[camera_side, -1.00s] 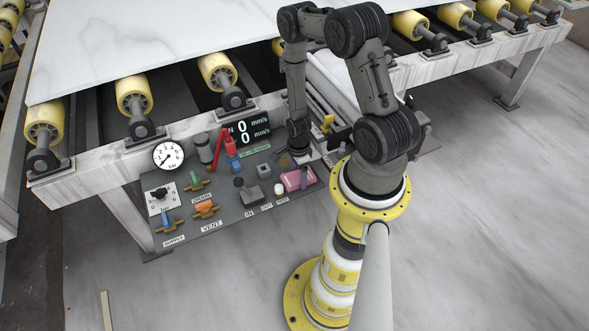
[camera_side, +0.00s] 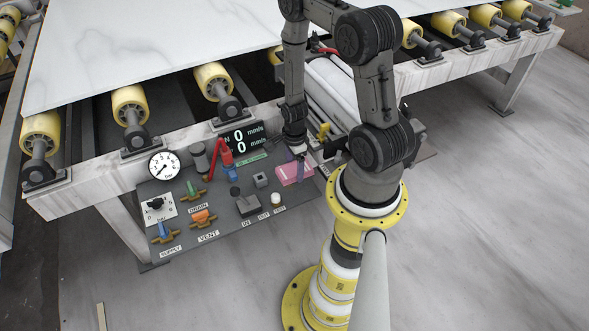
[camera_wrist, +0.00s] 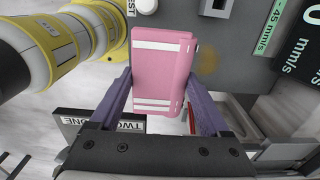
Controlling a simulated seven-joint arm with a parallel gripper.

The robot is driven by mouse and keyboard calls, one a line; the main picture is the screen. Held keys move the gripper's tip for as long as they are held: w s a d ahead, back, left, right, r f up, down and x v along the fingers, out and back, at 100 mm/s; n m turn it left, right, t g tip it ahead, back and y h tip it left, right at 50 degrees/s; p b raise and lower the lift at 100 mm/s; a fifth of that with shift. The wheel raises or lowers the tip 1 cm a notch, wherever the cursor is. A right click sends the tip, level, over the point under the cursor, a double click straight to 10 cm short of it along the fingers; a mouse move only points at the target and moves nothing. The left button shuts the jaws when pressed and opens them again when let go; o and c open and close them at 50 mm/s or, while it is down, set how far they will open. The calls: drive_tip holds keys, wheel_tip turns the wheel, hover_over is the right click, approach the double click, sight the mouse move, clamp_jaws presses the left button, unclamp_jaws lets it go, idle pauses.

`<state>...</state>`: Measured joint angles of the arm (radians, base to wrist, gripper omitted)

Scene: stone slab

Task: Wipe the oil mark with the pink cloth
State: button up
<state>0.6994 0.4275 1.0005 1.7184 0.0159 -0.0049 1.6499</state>
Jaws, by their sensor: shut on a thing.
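The pink cloth (camera_wrist: 160,72), a folded pad with white stripes, is between the purple fingers of my gripper (camera_wrist: 157,82), which is shut on it. In the side view the cloth (camera_side: 295,172) shows at the right end of the dark control panel, below my gripper (camera_side: 297,152). Whether it touches the panel I cannot tell. The oil mark (camera_wrist: 208,62) is a faint brownish smear on the panel, just right of the cloth in the wrist view. I cannot make it out in the side view.
The panel (camera_side: 225,222) carries a pressure gauge (camera_side: 164,166), coloured valves, a joystick (camera_side: 247,203), a white button (camera_side: 276,199) and a speed display (camera_side: 243,138). Pale rolls (camera_side: 335,90) lie behind my gripper. The stone slab (camera_side: 150,50) rests on yellow rollers above.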

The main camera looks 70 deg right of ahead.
drive_tip(key=shift+f, duration=0.15)
idle(0.5)
hover_over(294, 189)
drive_tip(key=shift+s+a+f, duration=0.1)
drive_tip(key=shift+a+f, duration=0.05)
drive_tip(key=shift+f, duration=2.9)
wheel_tip(294, 189, down, 2)
drive_tip(key=shift+f, duration=0.1)
drive_tip(key=shift+w+d, duration=0.7)
drive_tip(key=shift+c, duration=1.4)
drive_tip(key=shift+w+d+r, duration=0.2)
drive_tip(key=shift+w+d, duration=0.05)
drive_tip(key=shift+w+d+f, duration=0.2)
drive_tip(key=shift+w+d, duration=3.15)
drive_tip(key=shift+s+a+r, duration=0.15)
drive_tip(key=shift+s+a, duration=4.15)
drive_tip(key=shift+r, duration=4.1)
